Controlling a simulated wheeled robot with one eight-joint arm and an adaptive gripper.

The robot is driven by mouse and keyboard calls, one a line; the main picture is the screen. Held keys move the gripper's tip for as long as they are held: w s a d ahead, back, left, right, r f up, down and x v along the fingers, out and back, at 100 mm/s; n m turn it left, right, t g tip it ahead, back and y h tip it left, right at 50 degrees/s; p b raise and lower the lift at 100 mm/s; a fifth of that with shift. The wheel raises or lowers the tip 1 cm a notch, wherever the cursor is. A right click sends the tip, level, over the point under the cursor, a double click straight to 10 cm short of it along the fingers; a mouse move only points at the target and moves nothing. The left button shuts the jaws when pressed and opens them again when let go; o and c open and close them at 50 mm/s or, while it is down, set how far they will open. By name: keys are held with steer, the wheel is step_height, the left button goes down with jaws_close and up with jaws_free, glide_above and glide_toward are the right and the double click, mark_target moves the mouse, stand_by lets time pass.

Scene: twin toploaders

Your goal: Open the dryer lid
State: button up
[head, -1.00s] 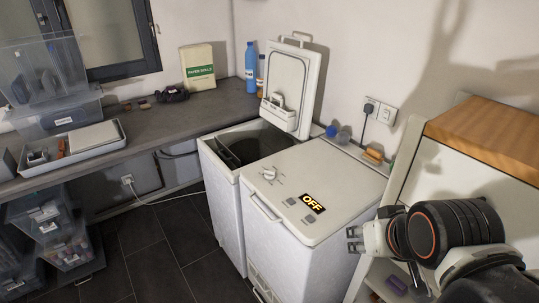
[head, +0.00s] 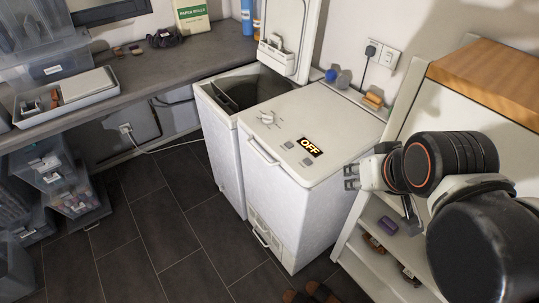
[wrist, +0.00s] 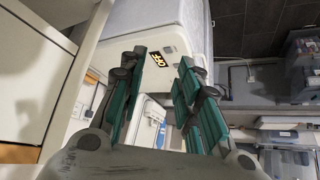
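Two white toploaders stand side by side in the head view. The right machine (head: 292,215) has its lid (head: 325,112) shut, with a bar handle (head: 262,152) along the front left edge, a knob and a lit OFF display (head: 311,147). The left machine (head: 222,150) has its lid (head: 290,30) raised, showing a dark tub. No label tells me which one is the dryer. My gripper (head: 350,177) is to the right of the shut machine, apart from the handle. In the wrist view my gripper (wrist: 161,64) has its green fingers apart and empty, with the OFF display (wrist: 155,60) beyond.
A white shelf unit with a wooden top (head: 490,85) stands close on the right. A grey counter (head: 150,75) with a tray (head: 68,95) runs along the left, with clear bins (head: 75,190) below. The dark tiled floor (head: 150,235) in front of the machines is mostly clear.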

steer(key=w+a+r+n+g, duration=0.1)
steer(key=w+a+r, duration=0.1)
steer(key=w, duration=0.4)
steer(key=w+a+r+n+g, duration=0.1)
steer(key=w+r, duration=0.1)
steer(key=w, duration=0.3)
steer(key=n+g+h+b, duration=0.1)
steer(key=n+g+h, duration=0.1)
steer(key=n+g, duration=0.25)
glide_above(258, 152)
steer(key=s+a, duration=0.2)
step_height(258, 152, down, 15)
steer(key=shift+n+t, duration=0.25)
steer(key=shift+t, duration=0.1)
steer(key=b+x, duration=0.2)
steer(key=x, duration=0.4)
steer(key=b+x, duration=0.2)
steer(key=x, duration=0.5)
steer(key=shift+w+a+f, duration=0.1)
steer(key=shift+a+f, duration=0.05)
steer(key=shift+a, duration=0.1)
jaws_close()
